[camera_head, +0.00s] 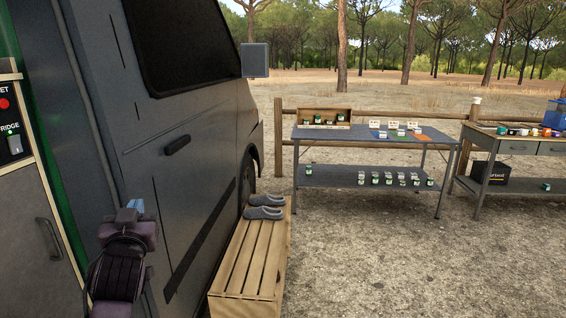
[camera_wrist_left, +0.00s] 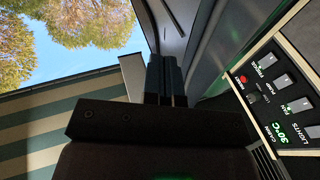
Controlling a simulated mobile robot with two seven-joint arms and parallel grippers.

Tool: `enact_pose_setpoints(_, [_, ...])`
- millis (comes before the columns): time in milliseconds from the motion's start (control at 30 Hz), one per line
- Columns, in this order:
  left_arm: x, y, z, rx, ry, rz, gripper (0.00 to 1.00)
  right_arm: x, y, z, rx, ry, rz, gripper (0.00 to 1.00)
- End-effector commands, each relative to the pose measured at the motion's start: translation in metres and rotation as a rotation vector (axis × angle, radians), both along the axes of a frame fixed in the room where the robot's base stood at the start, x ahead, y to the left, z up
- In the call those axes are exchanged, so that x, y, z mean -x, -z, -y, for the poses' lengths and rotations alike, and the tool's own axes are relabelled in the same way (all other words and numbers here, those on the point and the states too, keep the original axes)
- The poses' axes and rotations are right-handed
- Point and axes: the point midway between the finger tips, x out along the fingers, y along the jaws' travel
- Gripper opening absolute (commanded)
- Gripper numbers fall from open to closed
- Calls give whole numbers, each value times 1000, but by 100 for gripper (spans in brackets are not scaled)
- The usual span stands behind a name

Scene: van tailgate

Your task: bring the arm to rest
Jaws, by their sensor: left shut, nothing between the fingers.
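My left arm comes in at the lower left of the head view, beside the grey van. Its gripper (camera_head: 136,205) points up and is shut and empty. In the left wrist view the dark fingers of the left gripper (camera_wrist_left: 166,82) are together with nothing between them. The fingers are clear of the switch panel (camera_wrist_left: 277,95), which is to their right in that view. My right gripper is not in view.
The van door (camera_head: 185,140) is close on the right of my arm. A cabinet (camera_head: 30,210) with a red button is on the left. A slatted wooden bench (camera_head: 250,255) holds grey shoes (camera_head: 265,206). Two tables stand farther off; the gravel between is free.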

Motion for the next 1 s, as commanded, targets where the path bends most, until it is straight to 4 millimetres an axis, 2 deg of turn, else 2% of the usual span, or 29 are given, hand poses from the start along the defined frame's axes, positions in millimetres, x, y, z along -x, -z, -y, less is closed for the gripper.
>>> enact_pose_setpoints(33, [9, 13, 5, -28, 30, -29, 0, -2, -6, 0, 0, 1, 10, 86])
enact_pose_setpoints(267, [53, 88, 27, -100, 162, -160, 0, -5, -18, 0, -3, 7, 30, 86])
enact_pose_setpoints(467, [106, 151, 39, -87, 249, -276, 0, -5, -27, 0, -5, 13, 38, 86])
enact_pose_setpoints(667, [171, 211, 45, -11, 302, -408, 0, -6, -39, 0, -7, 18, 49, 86])
enact_pose_setpoints(800, [224, 249, 47, 38, 314, -517, 0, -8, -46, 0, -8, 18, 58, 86])
enact_pose_setpoints(1000, [304, 294, 43, 75, 301, -675, 0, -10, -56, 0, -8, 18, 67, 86])
